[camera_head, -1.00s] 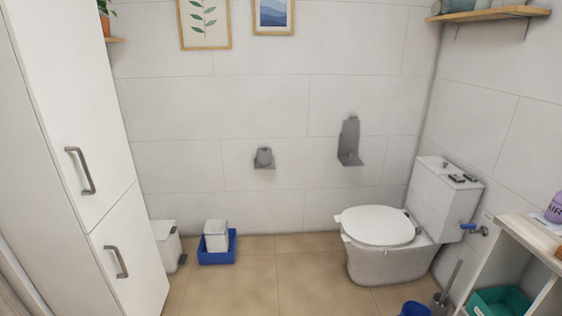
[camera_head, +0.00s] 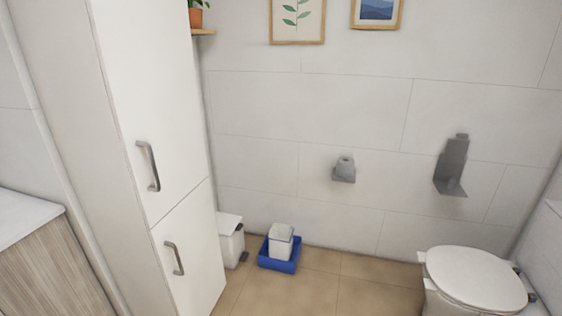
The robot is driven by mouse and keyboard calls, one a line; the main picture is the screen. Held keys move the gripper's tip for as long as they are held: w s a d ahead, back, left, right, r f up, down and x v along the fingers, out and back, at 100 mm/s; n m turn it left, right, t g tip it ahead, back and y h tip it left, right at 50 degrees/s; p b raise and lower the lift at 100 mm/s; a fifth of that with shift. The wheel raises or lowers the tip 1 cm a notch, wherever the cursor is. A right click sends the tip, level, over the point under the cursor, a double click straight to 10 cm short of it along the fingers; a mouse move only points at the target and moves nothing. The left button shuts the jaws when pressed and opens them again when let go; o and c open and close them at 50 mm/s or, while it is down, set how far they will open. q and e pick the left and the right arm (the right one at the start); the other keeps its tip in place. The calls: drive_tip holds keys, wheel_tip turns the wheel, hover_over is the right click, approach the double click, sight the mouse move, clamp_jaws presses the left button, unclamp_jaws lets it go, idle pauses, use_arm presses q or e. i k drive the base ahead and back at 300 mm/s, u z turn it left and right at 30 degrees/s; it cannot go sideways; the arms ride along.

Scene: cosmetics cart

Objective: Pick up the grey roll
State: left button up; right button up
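A small grey roll (camera_head: 345,164) sits on a grey wall holder (camera_head: 343,177) on the tiled back wall, right of the picture's middle. It is far off and small, so its details are hard to tell. Neither of my grippers is in view.
A tall white cabinet (camera_head: 160,110) with two handles stands at the left. A white pedal bin (camera_head: 230,240) and a blue tray (camera_head: 279,266) holding a white container (camera_head: 281,241) are on the floor. A toilet (camera_head: 473,280) stands at the lower right. A grey bracket (camera_head: 452,165) is on the wall.

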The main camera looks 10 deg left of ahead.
sight(345, 167)
drive_tip(key=u, duration=0.5)
drive_tip(key=i, duration=1.6)
drive_tip(key=z, duration=1.25)
drive_tip(key=i, duration=0.6)
drive_tip(key=z, duration=0.65)
